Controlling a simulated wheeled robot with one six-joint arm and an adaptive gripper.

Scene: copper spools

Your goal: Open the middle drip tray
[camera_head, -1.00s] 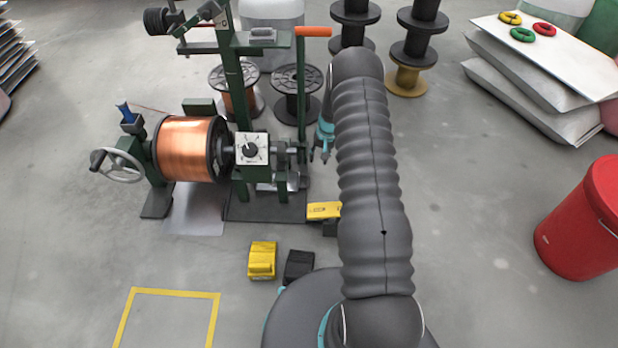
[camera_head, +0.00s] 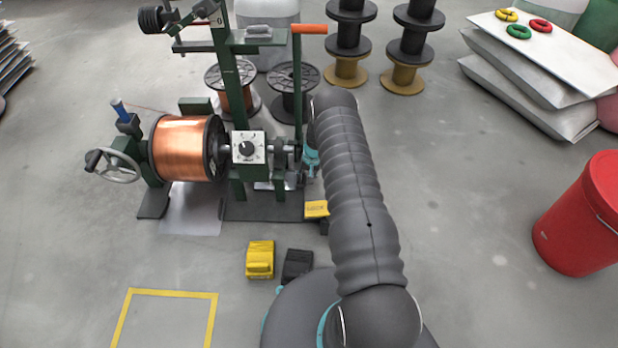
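The green winding machine (camera_head: 238,100) stands left of my arm and carries a copper spool (camera_head: 186,148). I cannot make out a middle drip tray with certainty. A light grey flat sheet (camera_head: 190,212) lies under the spool, and a dark flat base (camera_head: 262,208) lies under the machine's right part. A small pale metal surface shows low between the machine's right legs, too small to identify. My gripper (camera_head: 311,163), teal and small, is beside the machine's right end. My arm partly hides it, and its fingers are not clear. I cannot tell whether it touches anything.
A yellow block (camera_head: 260,259) and a black block (camera_head: 298,265) sit on the floor near my base. Spool stacks (camera_head: 405,50) stand behind. A red bin (camera_head: 583,215) and sacks (camera_head: 525,85) are at the right. The floor between is clear.

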